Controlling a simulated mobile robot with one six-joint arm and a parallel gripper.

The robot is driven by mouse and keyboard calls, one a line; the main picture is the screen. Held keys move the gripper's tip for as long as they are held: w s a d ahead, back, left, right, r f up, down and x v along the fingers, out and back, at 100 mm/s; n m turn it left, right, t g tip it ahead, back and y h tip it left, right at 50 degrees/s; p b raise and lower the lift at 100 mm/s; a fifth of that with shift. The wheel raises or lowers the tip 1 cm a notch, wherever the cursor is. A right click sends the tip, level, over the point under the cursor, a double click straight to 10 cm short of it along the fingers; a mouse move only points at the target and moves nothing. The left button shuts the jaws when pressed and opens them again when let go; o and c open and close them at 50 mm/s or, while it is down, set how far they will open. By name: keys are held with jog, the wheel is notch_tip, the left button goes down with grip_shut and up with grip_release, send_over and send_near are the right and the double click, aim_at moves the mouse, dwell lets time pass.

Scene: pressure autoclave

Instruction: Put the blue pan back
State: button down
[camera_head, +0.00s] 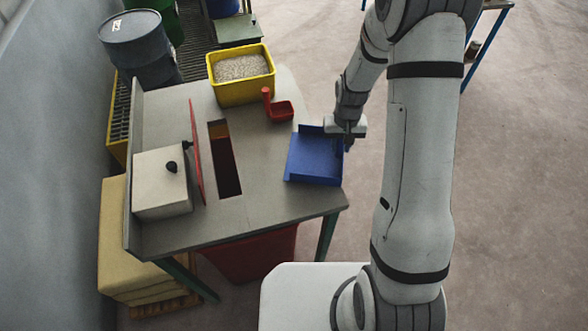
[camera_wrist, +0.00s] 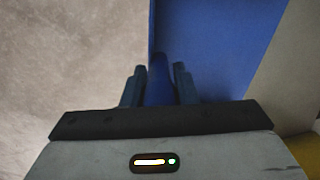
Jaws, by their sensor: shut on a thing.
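The blue pan (camera_head: 314,158) is at the right edge of the grey table, in the head view. It looks like a shallow open tray with low walls. Whether it rests on the tabletop or hangs just above it, I cannot tell. My gripper (camera_head: 347,138) is at the pan's right side. In the wrist view my gripper (camera_wrist: 159,85) has its two fingers on either side of the pan's blue handle, shut on it. The pan's blue body (camera_wrist: 212,40) extends beyond the fingers in that view.
The grey table (camera_head: 265,185) has a slot with a raised red flap (camera_head: 196,150). A white box (camera_head: 162,183) stands at its left. A yellow bin of granules (camera_head: 241,73) and a red scoop (camera_head: 279,109) are at the back. Open floor lies to the right.

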jog(key=shift+w+d, duration=0.1)
jog(key=shift+d, duration=0.15)
jog(key=shift+w+a+r+b, duration=0.2)
jog(key=shift+a+b, duration=0.1)
jog(key=shift+b, duration=0.25)
jog(key=a+r+n+b, duration=0.4)
jog(key=a+r+b, duration=0.2)
jog(key=r, duration=0.1)
send_over(316, 160)
jog(key=shift+n, duration=0.4)
jog(key=shift+f, duration=4.45)
jog(key=c, duration=1.1)
grip_release()
jog(key=shift+c, duration=0.2)
